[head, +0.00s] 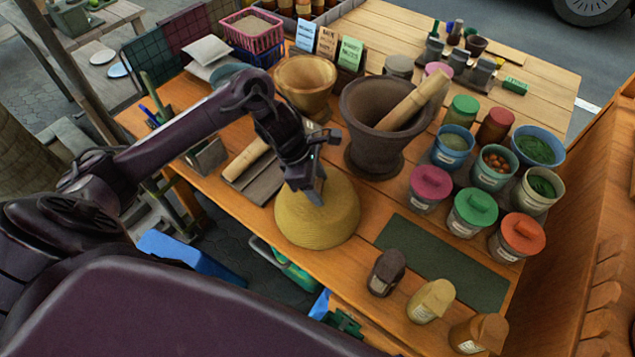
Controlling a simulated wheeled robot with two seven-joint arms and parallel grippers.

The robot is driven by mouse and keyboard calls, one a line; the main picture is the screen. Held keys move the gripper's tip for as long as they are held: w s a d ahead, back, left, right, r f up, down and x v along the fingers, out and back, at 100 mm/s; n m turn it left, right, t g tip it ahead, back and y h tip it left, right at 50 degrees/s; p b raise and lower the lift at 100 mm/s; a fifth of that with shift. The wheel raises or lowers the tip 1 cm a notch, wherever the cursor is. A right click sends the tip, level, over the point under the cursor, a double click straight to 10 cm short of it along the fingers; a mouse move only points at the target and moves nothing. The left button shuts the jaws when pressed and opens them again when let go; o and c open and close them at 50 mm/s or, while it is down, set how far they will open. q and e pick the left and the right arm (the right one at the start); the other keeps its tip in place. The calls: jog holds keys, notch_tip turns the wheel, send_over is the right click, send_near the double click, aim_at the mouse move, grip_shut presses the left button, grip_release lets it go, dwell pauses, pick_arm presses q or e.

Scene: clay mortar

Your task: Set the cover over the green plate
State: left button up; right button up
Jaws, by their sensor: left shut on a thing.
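The cover is a yellow woven dome (330,228) near the front middle of the wooden table. My left gripper (316,192) points down at the top of the dome and is shut on it there, its fingers hiding the grip. The dome sits roughly level; I cannot tell whether its rim touches the table or hangs slightly above it. I see no green plate; anything beneath the dome is hidden by it. My right gripper is not in view.
A dark mortar (367,150) with a pestle stands behind the dome, beside a wooden bowl (304,88). A flat dark green mat (447,262) lies bare to the right. Lidded jars (472,212) stand beyond it, small shakers (430,302) along the front edge.

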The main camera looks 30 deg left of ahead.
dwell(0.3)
pick_arm(q)
jog(key=o, duration=1.4)
jog(key=shift+o, duration=0.2)
jog(key=v, duration=0.7)
jog(key=shift+a+r, duration=0.15)
jog(key=shift+r, duration=0.2)
